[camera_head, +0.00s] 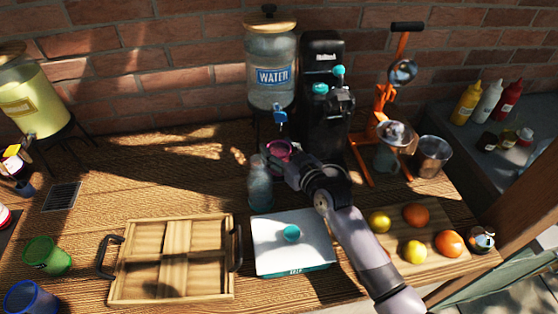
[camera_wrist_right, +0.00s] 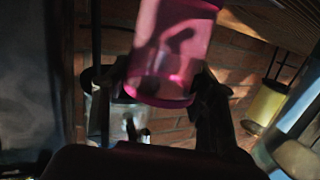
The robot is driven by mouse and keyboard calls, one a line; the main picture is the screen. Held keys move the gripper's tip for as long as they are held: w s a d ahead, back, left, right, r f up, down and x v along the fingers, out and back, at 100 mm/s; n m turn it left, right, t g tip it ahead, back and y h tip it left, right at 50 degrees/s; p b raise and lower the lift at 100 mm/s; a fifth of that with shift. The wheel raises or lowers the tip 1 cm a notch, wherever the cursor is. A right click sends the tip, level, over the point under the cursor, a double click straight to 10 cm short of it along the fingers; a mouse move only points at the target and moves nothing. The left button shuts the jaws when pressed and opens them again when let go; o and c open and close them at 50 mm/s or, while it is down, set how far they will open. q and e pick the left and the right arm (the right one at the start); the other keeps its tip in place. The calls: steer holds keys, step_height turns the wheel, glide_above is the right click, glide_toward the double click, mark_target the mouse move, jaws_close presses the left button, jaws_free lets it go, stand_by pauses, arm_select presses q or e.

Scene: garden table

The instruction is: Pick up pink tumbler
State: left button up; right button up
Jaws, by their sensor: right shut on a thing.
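The pink tumbler (camera_head: 278,151) is in front of the water dispenser in the head view, partly hidden by my right gripper (camera_head: 292,168). In the right wrist view the see-through pink tumbler (camera_wrist_right: 172,50) is between the two dark fingers of my right gripper (camera_wrist_right: 165,92), which is shut on it. I cannot tell from these frames whether the tumbler's base touches the table. My left gripper is not in view.
A clear bottle (camera_head: 260,186) stands close left of my right gripper. The water dispenser (camera_head: 270,68) and a black coffee machine (camera_head: 324,85) stand behind. A wooden tray (camera_head: 171,296), a white-lidded box (camera_head: 270,256) and a fruit board (camera_head: 432,262) lie in front.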

steer(key=c, duration=0.8)
steer(key=shift+o, duration=0.2)
steer(key=shift+r, duration=0.2)
steer(key=shift+r, duration=0.4)
steer(key=b+v, duration=0.1)
steer(key=v, duration=0.3)
steer(key=f+b+v, duration=0.1)
steer(key=v, duration=0.3)
steer(key=f+b+v, duration=0.1)
steer(key=v, duration=0.3)
steer(key=shift+s+d, duration=0.3)
steer(key=shift+s, duration=0.15)
step_height(320, 180, up, 14)
stand_by(0.7)
